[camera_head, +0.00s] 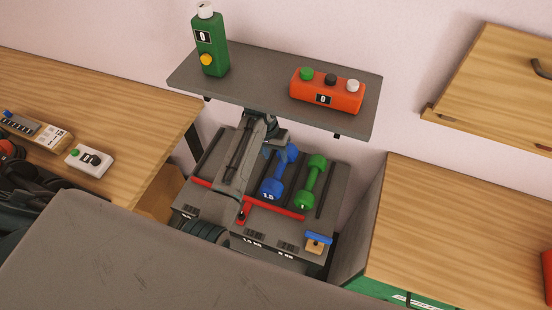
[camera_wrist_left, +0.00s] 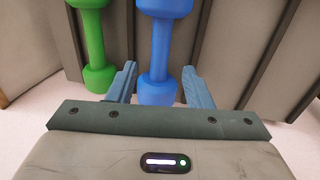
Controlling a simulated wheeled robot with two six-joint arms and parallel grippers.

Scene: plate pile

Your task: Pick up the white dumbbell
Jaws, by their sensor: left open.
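No white dumbbell can be made out in either view. A blue dumbbell (camera_head: 273,180) and a green dumbbell (camera_head: 309,186) lie side by side on the grey rack (camera_head: 333,192) in the head view. My left gripper (camera_head: 268,152) is at the far end of the blue dumbbell, its arm crossing the rack's left part and hiding what lies beneath. In the left wrist view, the open fingers of the left gripper (camera_wrist_left: 158,78) stand on either side of the blue dumbbell (camera_wrist_left: 163,50); contact cannot be told. The green dumbbell (camera_wrist_left: 94,45) is outside the fingers.
A grey shelf (camera_head: 240,75) above the rack carries a green bottle-like device (camera_head: 209,45) and a red button box (camera_head: 325,92). Wooden counters stand at left (camera_head: 110,100) and right (camera_head: 450,220). A blue-topped block (camera_head: 317,241) sits at the rack's front.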

